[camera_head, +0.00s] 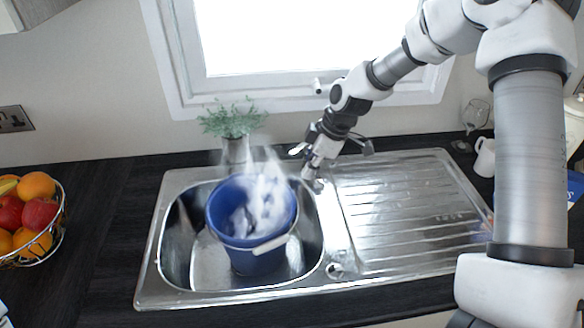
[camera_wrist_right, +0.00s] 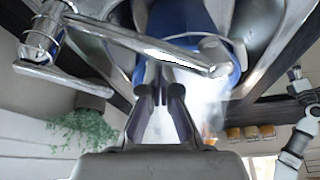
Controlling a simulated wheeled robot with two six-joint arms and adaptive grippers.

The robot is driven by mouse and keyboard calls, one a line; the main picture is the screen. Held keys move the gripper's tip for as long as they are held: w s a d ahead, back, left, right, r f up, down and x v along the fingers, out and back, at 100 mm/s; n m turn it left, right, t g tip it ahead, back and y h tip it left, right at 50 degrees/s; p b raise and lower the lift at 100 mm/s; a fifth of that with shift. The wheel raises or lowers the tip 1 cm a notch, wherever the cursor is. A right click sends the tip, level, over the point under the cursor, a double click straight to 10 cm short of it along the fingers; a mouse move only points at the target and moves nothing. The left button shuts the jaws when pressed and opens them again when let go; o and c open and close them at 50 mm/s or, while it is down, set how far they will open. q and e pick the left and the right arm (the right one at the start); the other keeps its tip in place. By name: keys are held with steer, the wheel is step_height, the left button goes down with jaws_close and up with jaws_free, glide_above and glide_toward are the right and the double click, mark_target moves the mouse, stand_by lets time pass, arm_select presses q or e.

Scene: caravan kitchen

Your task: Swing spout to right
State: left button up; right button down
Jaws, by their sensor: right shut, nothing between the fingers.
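The chrome tap spout (camera_wrist_right: 150,48) crosses the upper part of the right wrist view, running from the tap body (camera_wrist_right: 45,40) to an end above the blue bucket. In the head view, the spout is hard to make out. My right gripper (camera_head: 312,172) is at the back of the sink, close to the tap. In the wrist view, its fingers (camera_wrist_right: 162,98) are together and empty, with their tips close to the spout; I cannot tell whether they touch. My left gripper does not show clearly in either view.
A blue bucket (camera_head: 268,262) with white foam or water stands in the sink basin (camera_head: 177,230). The ribbed drainboard (camera_head: 405,205) at right is clear. A plant (camera_head: 232,122) stands behind the sink. A fruit basket (camera_head: 62,218) is at left; a mug (camera_head: 485,158) and glass (camera_head: 473,115) are at right.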

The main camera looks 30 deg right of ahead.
steer(key=s+d+n+g+p, duration=0.1)
steer(key=s+d+n, duration=0.1)
steer(key=d, duration=0.4)
steer(key=shift+s+n+p, duration=0.2)
steer(key=shift+n+p, duration=0.2)
steer(key=shift+n, duration=0.4)
steer(key=shift+d, duration=0.1)
steer(key=v, duration=1.2)
steer(key=shift+d, duration=0.25)
steer(key=shift+w+f, duration=0.1)
